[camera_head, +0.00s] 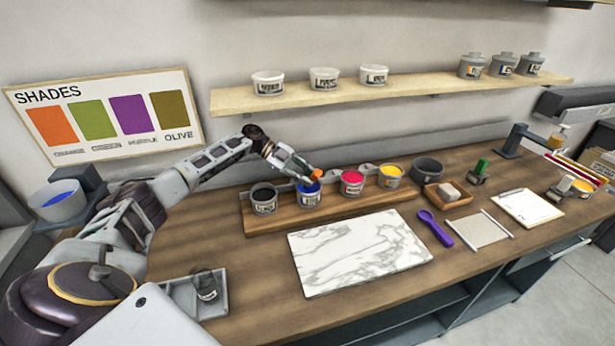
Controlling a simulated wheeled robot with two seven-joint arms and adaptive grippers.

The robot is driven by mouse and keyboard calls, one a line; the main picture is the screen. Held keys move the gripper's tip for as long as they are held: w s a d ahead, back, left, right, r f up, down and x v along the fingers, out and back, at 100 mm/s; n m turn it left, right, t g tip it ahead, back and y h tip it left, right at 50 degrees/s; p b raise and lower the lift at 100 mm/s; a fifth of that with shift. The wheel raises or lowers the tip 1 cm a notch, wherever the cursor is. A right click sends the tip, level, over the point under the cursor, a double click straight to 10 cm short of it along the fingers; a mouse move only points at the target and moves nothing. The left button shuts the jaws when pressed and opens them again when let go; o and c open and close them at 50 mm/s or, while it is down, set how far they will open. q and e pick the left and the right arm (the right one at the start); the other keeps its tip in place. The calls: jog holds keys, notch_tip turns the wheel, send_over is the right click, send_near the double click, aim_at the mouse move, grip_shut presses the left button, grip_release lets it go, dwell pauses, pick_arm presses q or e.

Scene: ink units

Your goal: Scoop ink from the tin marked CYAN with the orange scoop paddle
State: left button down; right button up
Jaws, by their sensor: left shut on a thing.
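My left gripper (306,172) reaches in from the left and is shut on the orange scoop paddle (316,175). Only a small orange part of the paddle shows; it is just above or at the mouth of the tin with blue ink (309,199). I cannot tell whether its lower end is in the ink. This tin stands on a wooden rack (330,215), between a tin of black ink (264,204) and a tin of magenta ink (352,187). A tin of yellow ink (390,180) is farther right. The tin labels are too small to read. My right gripper is out of view.
A marble slab (360,250) lies in front of the rack. A dark grey pot (427,170) stands right of the tins. A glass (206,287) stands on a grey tray at front left. A shelf (420,88) runs above.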

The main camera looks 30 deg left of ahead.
pick_arm(q)
jog(key=shift+r, duration=0.15)
jog(key=shift+r+p, duration=3.1)
jog(key=shift+r, duration=0.35)
